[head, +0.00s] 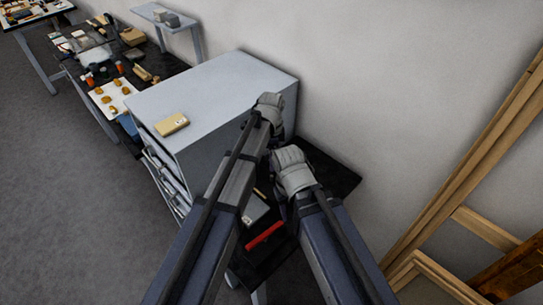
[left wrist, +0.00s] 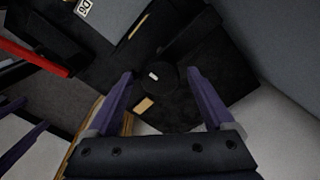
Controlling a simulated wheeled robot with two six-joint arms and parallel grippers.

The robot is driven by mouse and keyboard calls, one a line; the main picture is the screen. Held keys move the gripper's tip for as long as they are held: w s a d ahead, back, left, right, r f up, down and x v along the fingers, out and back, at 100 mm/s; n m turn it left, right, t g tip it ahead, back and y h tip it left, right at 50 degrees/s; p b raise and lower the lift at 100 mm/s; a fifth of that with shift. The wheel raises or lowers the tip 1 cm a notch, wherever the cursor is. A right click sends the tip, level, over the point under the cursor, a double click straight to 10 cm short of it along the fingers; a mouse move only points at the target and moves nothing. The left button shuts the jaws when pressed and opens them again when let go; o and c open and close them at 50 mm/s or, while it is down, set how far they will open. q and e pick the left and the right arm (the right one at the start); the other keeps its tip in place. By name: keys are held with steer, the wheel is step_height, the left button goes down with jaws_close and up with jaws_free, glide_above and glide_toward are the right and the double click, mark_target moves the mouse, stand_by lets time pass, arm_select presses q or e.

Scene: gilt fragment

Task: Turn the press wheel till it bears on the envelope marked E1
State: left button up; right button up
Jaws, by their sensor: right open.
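My left gripper (left wrist: 159,73) is open in the left wrist view, its two purple fingers apart. A dark round part with a small pale mark, apparently the press wheel (left wrist: 174,90), shows between and beyond the fingers; I cannot tell whether they touch it. A small tan piece (left wrist: 144,104) lies beside it. A white label (left wrist: 84,7) with dark characters shows at the top; I cannot read it surely as E1. In the head view my right gripper (head: 283,208) is open over the black table, its fingers mostly hidden. The left fingers are hidden there.
A grey cabinet (head: 215,85) with a tan box (head: 172,124) on top stands left of my arms. A red bar (head: 264,236) and a pale item (head: 254,209) lie on the black table (head: 325,172). Wooden frames (head: 470,165) lean at the right. Cluttered tables stand far left.

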arm_select(q)
steer(key=shift+r, duration=0.1)
step_height(320, 180, up, 8)
steer(key=p, duration=0.8)
steer(key=shift+f, duration=0.2)
steer(key=shift+s+f, duration=0.1)
